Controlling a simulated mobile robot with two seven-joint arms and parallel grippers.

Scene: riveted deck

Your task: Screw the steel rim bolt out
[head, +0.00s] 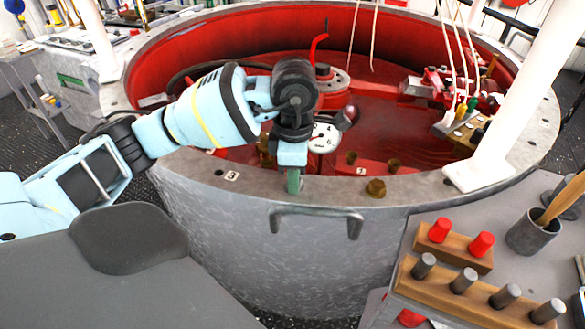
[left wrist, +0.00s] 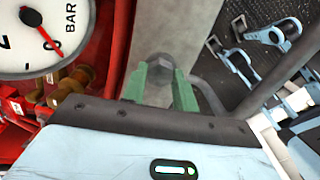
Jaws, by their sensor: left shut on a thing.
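The steel rim bolt (left wrist: 163,66) shows in the left wrist view as a grey hex head on the pale rim, between green fingertips. My left gripper (head: 293,183) points down at the near rim (head: 330,190) of the round tank in the head view. Its green fingers (left wrist: 160,92) are shut on the bolt's head. In the head view the fingers hide the bolt. Whether the bolt has lifted from the rim, I cannot tell. My right gripper does not show in the head view.
A brass-coloured bolt (head: 376,187) stands on the rim to the right. A pressure gauge (head: 323,138) sits just behind my gripper. A handle (head: 318,212) sticks out below the rim. A wooden rack with steel pegs (head: 478,290) and red caps (head: 440,229) stand at the right.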

